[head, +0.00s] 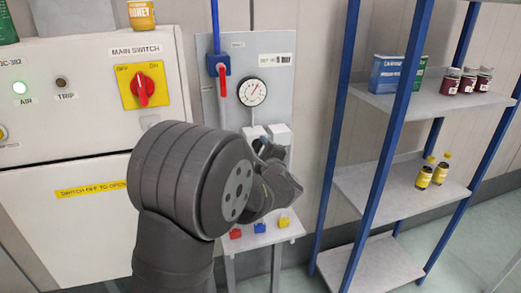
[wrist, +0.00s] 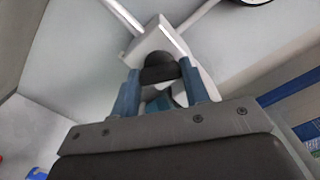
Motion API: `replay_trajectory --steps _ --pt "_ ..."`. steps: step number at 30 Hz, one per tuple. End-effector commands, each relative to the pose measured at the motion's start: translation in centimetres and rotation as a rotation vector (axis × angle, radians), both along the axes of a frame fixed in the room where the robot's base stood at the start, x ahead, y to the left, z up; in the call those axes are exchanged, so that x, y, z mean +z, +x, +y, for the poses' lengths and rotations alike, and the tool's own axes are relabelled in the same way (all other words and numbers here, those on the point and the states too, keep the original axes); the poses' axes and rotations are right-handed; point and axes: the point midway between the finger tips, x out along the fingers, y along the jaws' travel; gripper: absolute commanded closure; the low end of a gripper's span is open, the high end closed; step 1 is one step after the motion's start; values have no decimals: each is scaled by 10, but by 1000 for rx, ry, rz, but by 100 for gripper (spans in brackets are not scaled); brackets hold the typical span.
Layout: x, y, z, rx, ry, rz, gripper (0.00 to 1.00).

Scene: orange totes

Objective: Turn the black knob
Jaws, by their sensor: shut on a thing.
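The black knob (wrist: 159,68) sits on a white box-shaped fitting (wrist: 164,38) on the grey panel, seen in the wrist view. My gripper (wrist: 160,82) has its two blue fingers on either side of the knob, shut on it. In the head view my gripper (head: 270,150) is at the white fittings (head: 281,134) below the gauge. There my wrist hides the knob. How far the knob is turned cannot be told.
A round gauge (head: 252,92) and a blue valve with a red lever (head: 222,85) are on the panel (head: 275,60). Small red, blue (head: 259,228) and yellow blocks sit on a ledge below. A blue-posted shelf (head: 385,180) stands right, a white cabinet (head: 85,130) left.

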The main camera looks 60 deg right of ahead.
Motion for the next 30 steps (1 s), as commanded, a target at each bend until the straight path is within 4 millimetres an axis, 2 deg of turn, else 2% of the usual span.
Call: replay_trajectory --steps 18,30 --pt "0 -1 0 0 -315 317 81" --pt "0 -1 0 0 -417 419 81"
